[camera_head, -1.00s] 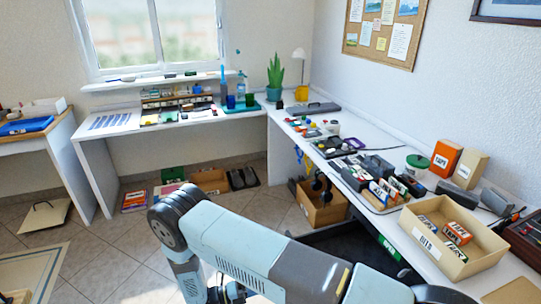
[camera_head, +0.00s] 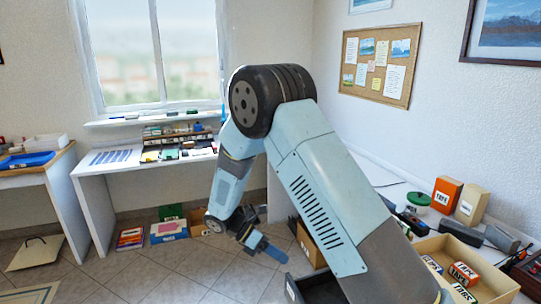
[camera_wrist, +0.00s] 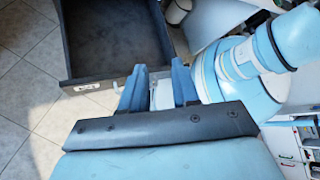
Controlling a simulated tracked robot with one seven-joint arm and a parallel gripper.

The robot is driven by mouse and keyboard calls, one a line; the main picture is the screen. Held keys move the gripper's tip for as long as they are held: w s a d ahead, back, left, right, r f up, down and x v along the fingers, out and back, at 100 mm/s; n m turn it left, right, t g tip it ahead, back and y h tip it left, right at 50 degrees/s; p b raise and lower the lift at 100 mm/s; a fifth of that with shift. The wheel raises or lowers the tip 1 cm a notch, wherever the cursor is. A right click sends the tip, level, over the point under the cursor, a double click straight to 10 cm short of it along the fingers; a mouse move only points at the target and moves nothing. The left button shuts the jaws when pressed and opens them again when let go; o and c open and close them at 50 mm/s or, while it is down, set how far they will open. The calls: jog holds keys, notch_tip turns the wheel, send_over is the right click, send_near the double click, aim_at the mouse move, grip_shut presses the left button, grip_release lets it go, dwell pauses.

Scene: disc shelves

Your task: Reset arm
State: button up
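My gripper (camera_head: 268,250) hangs below my bent blue arm, in front of the desk and above the tiled floor. In the wrist view, its two blue fingers (camera_wrist: 159,84) stand apart with a clear gap. I see nothing held between them. My arm hides much of the right-hand desk in the head view.
An open dark drawer (camera_wrist: 78,74) lies beyond my fingers in the wrist view. A bin of boxes (camera_head: 497,282) stands on the right desk, by an orange box (camera_head: 446,193). Books and boxes (camera_head: 168,231) sit on the floor under the back desk. Floor at centre-left is clear.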

jog(key=s+d+r+m+t+y, duration=0.15)
jog(key=d+r+m+y, duration=0.35)
jog(key=r, duration=0.5)
jog(key=s+d+r+m+y, duration=0.25)
jog(key=d+r+m, duration=0.4)
jog(key=r, duration=0.35)
jog(key=s+d+r+m+t+y, duration=0.2)
jog(key=s+d+r+m, duration=0.3)
jog(key=s, duration=0.3)
jog(key=s+d+r+m+t+y, duration=0.1)
jog(key=s+d+r+m+t, duration=0.3)
jog(key=s, duration=0.4)
notch_tip(320, 180, up, 3)
jog(key=m+t, duration=0.1)
jog(key=m, duration=0.1)
jog(key=shift+s+d+f+m+y, duration=0.15)
jog(key=shift+d+f+m+y, duration=0.05)
jog(key=shift+d+m+y, duration=0.2)
